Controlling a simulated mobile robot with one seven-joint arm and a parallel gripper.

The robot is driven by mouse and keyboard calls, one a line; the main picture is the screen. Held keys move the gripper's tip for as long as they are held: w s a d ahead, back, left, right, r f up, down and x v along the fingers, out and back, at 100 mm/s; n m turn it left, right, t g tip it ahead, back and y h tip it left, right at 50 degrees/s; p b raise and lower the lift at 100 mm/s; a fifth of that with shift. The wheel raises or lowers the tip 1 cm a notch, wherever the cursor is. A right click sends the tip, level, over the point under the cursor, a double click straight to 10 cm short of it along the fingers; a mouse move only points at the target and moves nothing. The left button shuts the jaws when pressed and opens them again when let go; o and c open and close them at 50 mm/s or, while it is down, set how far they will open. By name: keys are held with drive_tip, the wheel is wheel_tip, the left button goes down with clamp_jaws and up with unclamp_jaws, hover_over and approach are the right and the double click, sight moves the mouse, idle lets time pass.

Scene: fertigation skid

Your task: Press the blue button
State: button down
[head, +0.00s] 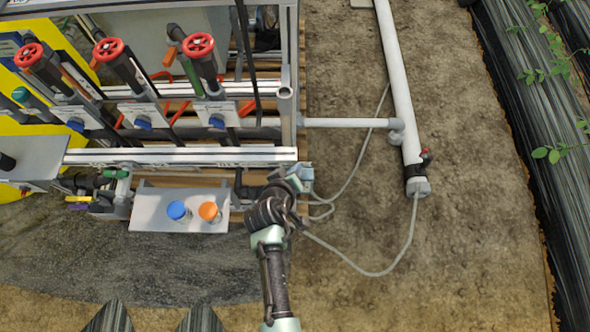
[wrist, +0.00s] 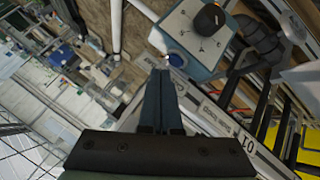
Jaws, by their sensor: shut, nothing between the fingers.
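My gripper (wrist: 160,72) is shut and empty. In the head view, my wrist and gripper are by the frame's lower right corner, next to a small grey-blue box (head: 306,173).
Red handwheels (head: 199,45) and blue knobs (head: 217,121) line the skid. A white pipe (head: 400,85) and thin hose (head: 375,273) lie right. Ground at lower right is open.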

idle(0.4)
drive_tip(key=shift+f+b, duration=0.35)
drive_tip(key=shift+f, duration=0.1)
drive_tip(key=shift+f+b, duration=0.35)
idle(0.7)
drive_tip(key=shift+r, duration=0.1)
drive_tip(key=shift+r+p, duration=0.65)
drive_tip(key=shift+p, duration=0.1)
wheel_tip(320, 180, up, 5)
drive_tip(key=p, duration=0.4)
drive_tip(key=shift+p, duration=0.4)
